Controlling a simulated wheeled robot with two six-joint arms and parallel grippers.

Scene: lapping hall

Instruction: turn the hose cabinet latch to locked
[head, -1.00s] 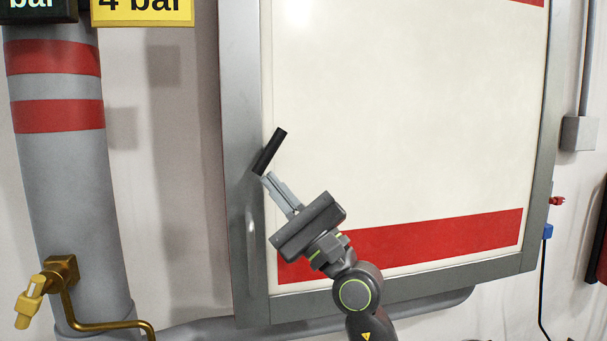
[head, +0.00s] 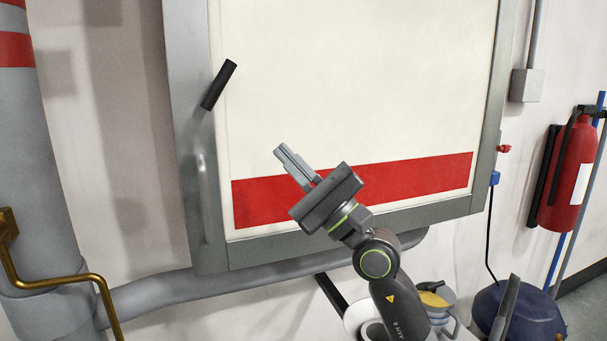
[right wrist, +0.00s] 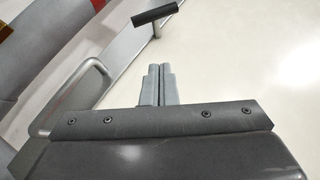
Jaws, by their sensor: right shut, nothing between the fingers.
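The hose cabinet (head: 350,90) has a white door with a red band and a grey frame. Its latch is a black lever (head: 219,85) at the door's left edge, tilted with its upper end to the right. It also shows near the top of the right wrist view (right wrist: 154,15), standing off the door on a short stem. My right gripper (head: 282,153) is shut and empty in front of the door's lower part, below and right of the lever and apart from it. Its fingers (right wrist: 159,84) lie together in the right wrist view. My left gripper is not in view.
A grey grab handle (head: 201,185) stands out from the frame below the lever. A thick pipe (head: 45,190) with a brass tap line (head: 95,278) is at the left. A red fire extinguisher (head: 567,175) hangs at the right, above a dark blue rounded object (head: 520,315).

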